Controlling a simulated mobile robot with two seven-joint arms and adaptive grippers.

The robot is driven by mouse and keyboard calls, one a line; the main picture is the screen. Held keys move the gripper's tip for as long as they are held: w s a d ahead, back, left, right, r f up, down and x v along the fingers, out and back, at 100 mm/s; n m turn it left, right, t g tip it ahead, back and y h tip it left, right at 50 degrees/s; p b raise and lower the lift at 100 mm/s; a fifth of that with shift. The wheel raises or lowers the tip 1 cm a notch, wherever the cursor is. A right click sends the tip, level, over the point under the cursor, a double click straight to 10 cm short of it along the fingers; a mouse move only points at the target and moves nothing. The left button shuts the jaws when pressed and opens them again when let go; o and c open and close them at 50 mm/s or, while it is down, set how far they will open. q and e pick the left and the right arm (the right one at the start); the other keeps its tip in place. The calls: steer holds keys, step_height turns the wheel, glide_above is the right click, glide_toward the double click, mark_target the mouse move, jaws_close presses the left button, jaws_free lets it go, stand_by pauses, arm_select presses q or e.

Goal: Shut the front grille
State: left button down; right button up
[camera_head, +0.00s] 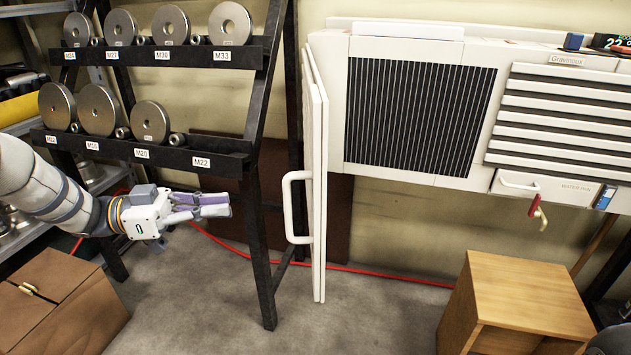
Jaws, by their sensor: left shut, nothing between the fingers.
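The front grille (318,180) is a white panel hinged at the left side of the white wall unit (395,38). It stands open, swung out toward me and seen nearly edge-on. A white bar handle (288,208) sticks out from its left face. The opening beside it shows a dark pleated filter (420,115). My left gripper (231,204) is shut and empty, left of the handle and apart from it, in front of the black rack. My right gripper is not in view.
A black rack (190,158) with several metal discs stands at the left, one leg between my gripper and the grille. A red hose (390,277) lies along the wall.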

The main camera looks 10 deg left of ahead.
arm_select(q)
steer(key=w+d+g+p, duration=0.1)
steer(key=w+d, duration=0.2)
steer(key=d, duration=0.9)
steer(key=shift+w+d+r+m, duration=0.25)
steer(key=shift+d+r+m, duration=0.1)
steer(key=shift+r+m, duration=0.1)
